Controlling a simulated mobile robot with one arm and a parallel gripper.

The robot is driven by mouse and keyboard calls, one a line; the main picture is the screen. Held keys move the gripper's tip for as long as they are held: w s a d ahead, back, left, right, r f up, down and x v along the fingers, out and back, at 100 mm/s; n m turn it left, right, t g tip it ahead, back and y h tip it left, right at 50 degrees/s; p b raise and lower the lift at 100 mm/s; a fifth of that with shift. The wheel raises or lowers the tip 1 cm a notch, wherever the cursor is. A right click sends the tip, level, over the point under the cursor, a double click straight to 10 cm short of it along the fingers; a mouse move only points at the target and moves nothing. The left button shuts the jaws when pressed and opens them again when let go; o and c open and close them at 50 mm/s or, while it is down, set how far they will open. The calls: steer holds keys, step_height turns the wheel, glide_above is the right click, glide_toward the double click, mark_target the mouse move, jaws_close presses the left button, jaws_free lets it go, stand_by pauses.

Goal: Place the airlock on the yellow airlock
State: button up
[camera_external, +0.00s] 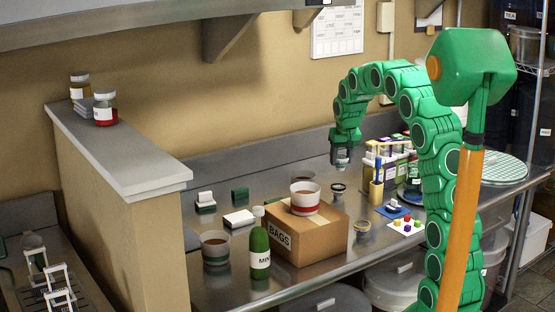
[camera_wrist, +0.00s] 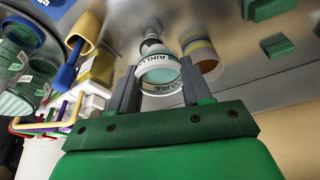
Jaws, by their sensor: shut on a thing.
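My gripper (camera_wrist: 160,90) is shut on a small white round airlock (camera_wrist: 162,73) with dark lettering and a pale teal inside. In the outside view my gripper (camera_external: 341,158) hangs above the steel counter with the airlock partly hidden at its tip. The yellow airlock (camera_wrist: 204,60), with a yellow band, shows beyond the right finger in the wrist view, apart from the held one. Outside, two small round pieces stand on the counter, one (camera_external: 338,188) nearly below the gripper and one (camera_external: 362,228) closer to the camera; which is yellow is unclear.
A cardboard box (camera_external: 308,238) carries a red-banded tub (camera_external: 305,198). A yellow holder (camera_external: 376,194) stands to the right. Green blocks (camera_external: 240,195) lie at the back left. Some bare counter surrounds the small pieces.

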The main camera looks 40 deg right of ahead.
steer(key=s+a+f, duration=0.1)
steer(key=s+a, duration=0.2)
steer(key=s, duration=0.6)
steer(key=s+a+f, duration=0.1)
steer(key=s+a, duration=0.3)
steer(key=s, duration=0.6)
steer(key=shift+s+a+f, duration=0.1)
steer(key=shift+s+f, duration=0.1)
steer(key=shift+f, duration=1.8)
steer(key=shift+s+a+f, duration=0.1)
steer(key=shift+s+f, duration=0.1)
steer(key=shift+f, duration=1.75)
steer(key=shift+f, duration=0.5)
steer(key=o, duration=1)
steer(key=shift+o, duration=0.2)
steer(key=shift+r, duration=0.1)
steer(key=shift+r, duration=0.25)
steer(key=v, duration=1.2)
